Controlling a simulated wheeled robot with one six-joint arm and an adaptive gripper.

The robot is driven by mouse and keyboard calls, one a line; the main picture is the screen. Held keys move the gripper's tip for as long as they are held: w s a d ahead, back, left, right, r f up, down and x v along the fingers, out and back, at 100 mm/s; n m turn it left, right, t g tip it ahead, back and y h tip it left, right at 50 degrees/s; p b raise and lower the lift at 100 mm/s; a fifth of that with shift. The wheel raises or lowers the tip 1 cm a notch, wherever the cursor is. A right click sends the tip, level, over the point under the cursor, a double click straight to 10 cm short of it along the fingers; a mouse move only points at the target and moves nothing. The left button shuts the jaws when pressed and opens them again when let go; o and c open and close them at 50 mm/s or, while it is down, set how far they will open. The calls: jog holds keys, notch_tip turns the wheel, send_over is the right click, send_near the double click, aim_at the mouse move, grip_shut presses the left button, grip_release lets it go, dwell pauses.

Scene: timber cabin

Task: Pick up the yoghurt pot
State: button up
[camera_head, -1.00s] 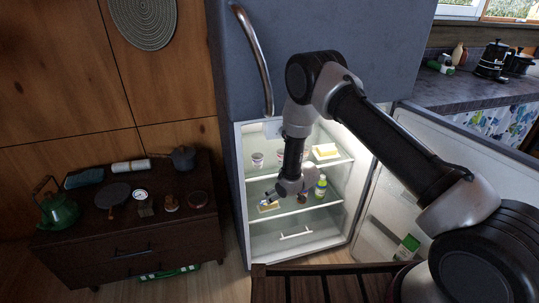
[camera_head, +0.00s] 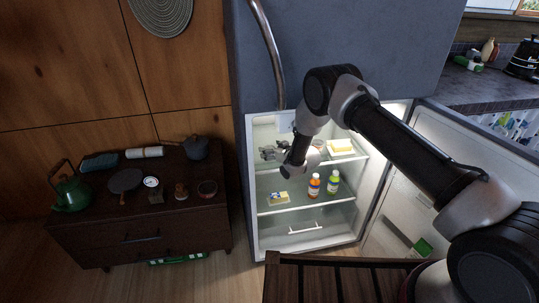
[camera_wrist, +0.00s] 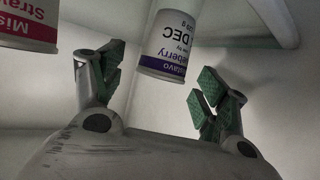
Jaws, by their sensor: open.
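A white yoghurt pot (camera_wrist: 172,35) with a purple band and blueberry lettering shows in the wrist view, its lettering tilted. It is in line with the gap between my fingertips; how far it reaches in between them is hard to tell. A second pot (camera_wrist: 28,22), white and red with strawberry lettering, is at the top left corner, outside the left finger. My gripper (camera_wrist: 162,78) is open, with green pads and nothing held. In the head view my gripper (camera_head: 270,153) is at the upper fridge shelf's left side, and my arm and gripper largely hide the pots.
The fridge (camera_head: 309,225) stands open, its door (camera_head: 388,215) at the right. A yellow and white block (camera_head: 341,146) is on the upper shelf.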

jog(key=shift+w+a+f, duration=0.2)
jog(key=shift+w+a, duration=0.1)
jog(key=shift+w, duration=0.05)
jog(key=shift+c, duration=0.5)
jog(key=c, duration=1)
jog(key=shift+c, duration=0.6)
jog(key=shift+r, duration=0.15)
